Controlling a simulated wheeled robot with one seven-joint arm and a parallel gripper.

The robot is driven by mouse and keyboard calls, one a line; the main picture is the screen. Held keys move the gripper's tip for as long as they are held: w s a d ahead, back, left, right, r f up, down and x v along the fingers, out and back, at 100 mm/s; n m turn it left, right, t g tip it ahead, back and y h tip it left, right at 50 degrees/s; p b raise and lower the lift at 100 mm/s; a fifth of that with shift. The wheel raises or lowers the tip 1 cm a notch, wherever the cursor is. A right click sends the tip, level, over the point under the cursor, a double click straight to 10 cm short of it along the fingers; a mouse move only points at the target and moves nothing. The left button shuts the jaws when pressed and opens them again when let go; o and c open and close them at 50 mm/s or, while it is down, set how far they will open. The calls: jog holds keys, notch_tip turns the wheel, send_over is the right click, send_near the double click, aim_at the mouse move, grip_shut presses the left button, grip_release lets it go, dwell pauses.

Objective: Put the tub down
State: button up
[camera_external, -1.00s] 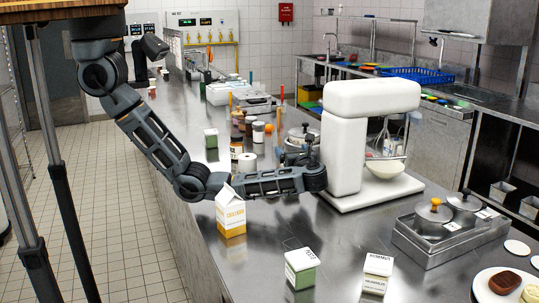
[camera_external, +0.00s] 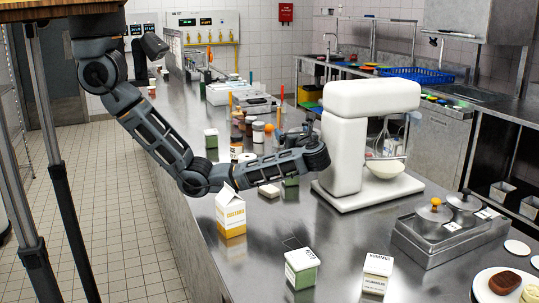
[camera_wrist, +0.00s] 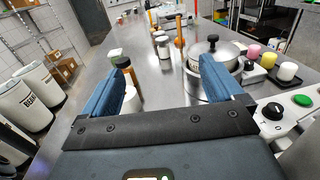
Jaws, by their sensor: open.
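Several tubs stand on the steel counter, and I cannot tell which one the task means. Another green tub (camera_external: 211,140) stands farther back. A green block-like thing (camera_external: 291,182) shows just below my forearm, partly hidden. My gripper (camera_external: 297,138) is partly hidden beyond my wrist, left of the white mixer. In the wrist view my gripper (camera_wrist: 163,72) has its two blue fingers wide apart, with nothing held between them.
A carton (camera_external: 231,214) stands left of my forearm. The white mixer (camera_external: 345,150) is close on the right. A lidded pot (camera_wrist: 213,52) is ahead of the right finger. Bare counter (camera_external: 330,225) lies in front.

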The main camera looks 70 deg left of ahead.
notch_tip(320, 180, down, 8)
jog(key=shift+f, duration=0.15)
notch_tip(320, 180, down, 4)
jog(key=shift+f+b, duration=0.1)
jog(key=shift+b, duration=0.2)
jog(key=shift+w+a+p, duration=0.15)
jog(key=shift+a+p, duration=0.2)
jog(key=shift+a, duration=1.1)
jog(key=shift+r, duration=0.2)
jog(key=c, duration=1.4)
jog(key=shift+o, duration=0.2)
jog(key=shift+r, duration=0.15)
